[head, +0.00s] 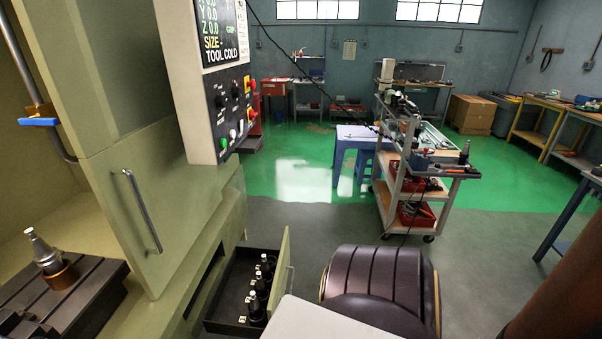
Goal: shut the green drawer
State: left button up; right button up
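The green drawer (279,268) stands open at the foot of the pale green machine. Its front panel is pulled out to the right, away from the machine, with a thin handle on its outer face. Several dark tool holders (257,284) stand in a row inside its black tray. The near part of the drawer is partly hidden by a pale flat surface in the foreground. Neither my left nor my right gripper shows in the head view.
The pale green machine (190,205) fills the left, with a door handle (142,212) and a control panel (222,85) jutting above the drawer. A tool cart (446,212) stands further back at the right. Grey floor (310,228) is clear beyond the drawer.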

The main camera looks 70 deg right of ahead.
aim_at(227, 314)
jog(key=z, duration=2)
